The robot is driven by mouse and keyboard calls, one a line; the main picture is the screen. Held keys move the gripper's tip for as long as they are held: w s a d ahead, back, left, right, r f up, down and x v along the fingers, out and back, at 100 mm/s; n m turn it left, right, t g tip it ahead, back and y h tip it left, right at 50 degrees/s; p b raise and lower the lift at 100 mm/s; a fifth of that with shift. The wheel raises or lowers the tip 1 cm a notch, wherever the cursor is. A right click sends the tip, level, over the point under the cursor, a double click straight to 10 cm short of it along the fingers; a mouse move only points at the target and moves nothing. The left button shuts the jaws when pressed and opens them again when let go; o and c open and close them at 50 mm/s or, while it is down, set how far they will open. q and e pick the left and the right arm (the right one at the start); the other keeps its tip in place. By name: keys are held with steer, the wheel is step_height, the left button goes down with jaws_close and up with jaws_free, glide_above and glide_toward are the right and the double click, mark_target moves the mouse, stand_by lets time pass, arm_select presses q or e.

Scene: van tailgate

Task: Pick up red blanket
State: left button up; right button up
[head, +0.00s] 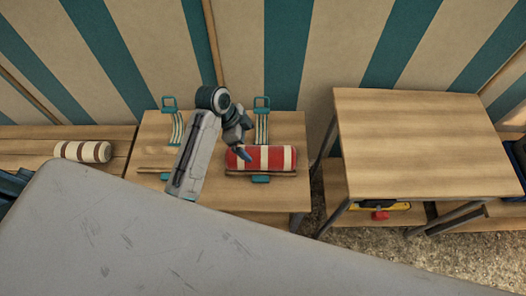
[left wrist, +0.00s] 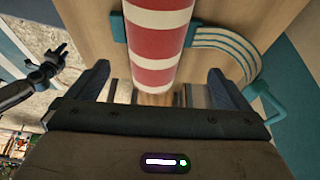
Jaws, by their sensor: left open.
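The red blanket (head: 272,160) is a roll with red and white stripes. It lies on the low wooden bench (head: 225,193), by a teal strap holder (head: 262,120). My left gripper (head: 241,150) is above the left part of the roll in the head view. In the left wrist view the red blanket (left wrist: 158,45) lies ahead, between the lines of the two spread fingers of my left gripper (left wrist: 160,88). The gripper is open and holds nothing. What looks like my right gripper (left wrist: 50,65) shows small at the left edge; its jaws are unclear.
A brown-and-cream roll (head: 82,151) lies on the bench at left. An empty strap holder (head: 175,125) is left of the arm. A taller wooden table (head: 430,145) stands at right, with a yellow and red item (head: 380,211) below. A grey surface (head: 150,245) fills the front.

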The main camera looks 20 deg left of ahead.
mark_target(257, 152)
arm_select(q)
steer(key=x, duration=0.3)
steer(key=shift+s+d+f, duration=0.25)
steer(key=shift+w+f, duration=0.15)
steer(key=shift+f, duration=0.1)
steer(key=x, duration=0.5)
steer(key=shift+d, duration=0.15)
steer(key=shift+s, duration=0.2)
steer(key=shift+c, duration=0.2)
steer(key=c, duration=1.2)
steer(key=shift+o, duration=0.2)
steer(key=shift+r, duration=0.1)
